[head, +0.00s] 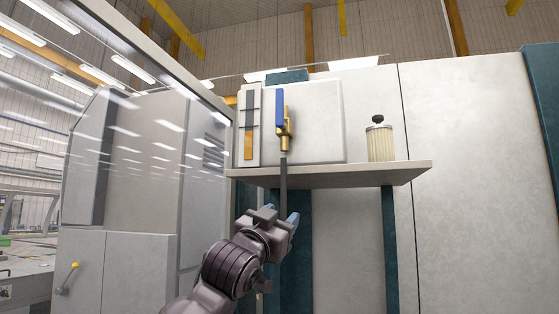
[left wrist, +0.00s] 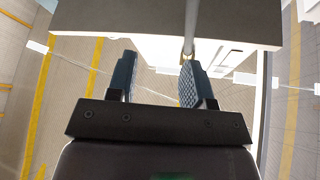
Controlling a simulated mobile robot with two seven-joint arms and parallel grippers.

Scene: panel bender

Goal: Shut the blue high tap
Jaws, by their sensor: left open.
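The blue high tap (head: 280,110) is on the front of a white box above a shelf. Its blue lever stands upright, in line with the brass valve body (head: 285,135) and the grey pipe (head: 284,180) below. My left gripper (head: 284,219) is below the shelf and the tap, near the pipe, and apart from the lever. In the left wrist view, its two dark blue fingers (left wrist: 160,80) are spread with nothing between them. The pipe (left wrist: 190,25) also shows there, beyond the right finger. The blue lever cannot be made out in that view. My right gripper is not in view.
The shelf (head: 330,176) juts out above my left gripper. A glass jar with a black knob (head: 380,140) stands on it at the right. A gauge strip with an orange part (head: 249,130) is left of the tap. A glass panel (head: 150,120) borders the left.

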